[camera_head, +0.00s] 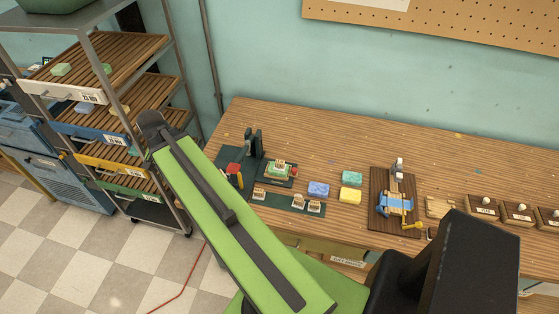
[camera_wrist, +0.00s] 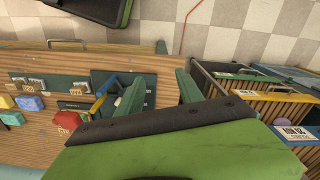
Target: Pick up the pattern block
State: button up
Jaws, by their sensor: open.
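My gripper (camera_wrist: 160,74) is open in the wrist view, its two dark green fingers apart and nothing visible between them. It hangs over the left end of the wooden table (camera_wrist: 165,88); in the head view I cannot make out its fingers. I cannot tell for certain which thing is the pattern block. Small pale blocks (camera_head: 299,201) stand on a dark green strip near the table's front edge, also seen in the wrist view (camera_wrist: 37,83). Another small block (camera_head: 281,163) sits on a green piece behind them. My gripper is apart from these blocks.
A blue soap (camera_head: 318,189), a teal soap (camera_head: 351,178) and a yellow soap (camera_head: 350,195) lie mid-table. A red piece (camera_head: 233,168) is at left. A dark board (camera_head: 378,218) and wooden boxes (camera_head: 483,208) are to the right. A shelf rack (camera_head: 110,115) stands left of the table.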

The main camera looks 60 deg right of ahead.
jog(key=s+d+r+m+p, duration=0.1)
jog(key=s+d+m, duration=0.15)
jog(key=d, duration=0.25)
jog(key=s+d+r+m+p, duration=0.1)
jog(key=s+d+m, duration=0.1)
jog(key=d+m, duration=0.3)
jog(key=s+d+r+m, duration=0.2)
jog(key=d, duration=0.4)
notch_tip(320, 180, up, 2)
jog(key=m+p, duration=0.3)
jog(key=m, duration=0.9)
send_over(280, 162)
jog(key=f+b, duration=1.2)
jog(key=shift+w+a+f+b, duration=0.1)
jog(key=shift+w+f+b, duration=0.05)
jog(key=shift+w+b, duration=0.15)
notch_tip(280, 162, down, 5)
jog(key=b, duration=0.5)
jog(key=shift+s+f, duration=0.15)
jog(key=shift+r, duration=0.2)
jog(key=shift+c, duration=0.4)
grip_shut()
